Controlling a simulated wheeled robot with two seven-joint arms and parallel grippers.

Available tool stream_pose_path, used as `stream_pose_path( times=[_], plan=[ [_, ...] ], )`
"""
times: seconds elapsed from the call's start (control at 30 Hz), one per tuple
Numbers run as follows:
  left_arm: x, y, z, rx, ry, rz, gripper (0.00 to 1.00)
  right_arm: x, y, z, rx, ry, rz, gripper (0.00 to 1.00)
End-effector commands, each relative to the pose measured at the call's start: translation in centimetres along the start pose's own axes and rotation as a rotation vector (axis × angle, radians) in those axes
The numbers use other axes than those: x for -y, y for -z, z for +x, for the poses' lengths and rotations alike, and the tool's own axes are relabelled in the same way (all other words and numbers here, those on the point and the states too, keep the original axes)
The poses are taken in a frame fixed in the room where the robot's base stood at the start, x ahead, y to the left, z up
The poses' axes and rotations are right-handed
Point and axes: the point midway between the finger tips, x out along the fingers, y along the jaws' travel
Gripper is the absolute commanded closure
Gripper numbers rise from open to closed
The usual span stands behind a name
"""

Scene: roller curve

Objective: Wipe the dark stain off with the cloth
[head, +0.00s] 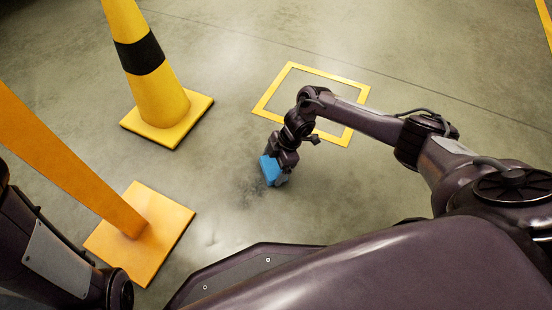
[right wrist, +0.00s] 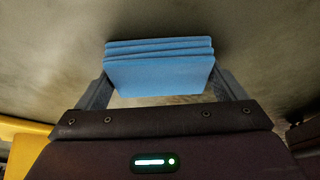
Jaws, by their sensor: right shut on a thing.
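The blue folded cloth (head: 270,170) is held in my right gripper (head: 278,174), low over the concrete floor. In the right wrist view, the cloth (right wrist: 160,75) shows as stacked layers between the two fingers. The dark stain (head: 250,190) is a faint, patchy smudge on the floor, just left of and below the cloth in the head view. The cloth and gripper may hide part of it. I cannot tell whether the cloth touches the floor. My left gripper is out of view; only part of my left arm shows at lower left.
A yellow cone with a black band (head: 160,75) stands at upper left. An orange post on a square base (head: 150,232) stands left of the stain. A yellow square outline (head: 267,98) is marked on the floor behind my right arm. The floor around the stain is clear.

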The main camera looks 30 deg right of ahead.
Motion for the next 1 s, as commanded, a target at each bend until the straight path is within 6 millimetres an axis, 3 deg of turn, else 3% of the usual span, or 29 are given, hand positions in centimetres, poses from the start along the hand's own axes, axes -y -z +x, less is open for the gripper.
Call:
stream_pose_path(
  times=[0.23, 1.0],
  plan=[
    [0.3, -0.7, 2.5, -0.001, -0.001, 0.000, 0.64, 2.1, 1.7, 0.5, 0.001, 0.013, -0.001, 0.28],
    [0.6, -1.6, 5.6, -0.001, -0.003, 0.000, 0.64, 5.0, 4.6, 1.8, 0.001, 0.007, -0.001, 0.28]
  ],
)
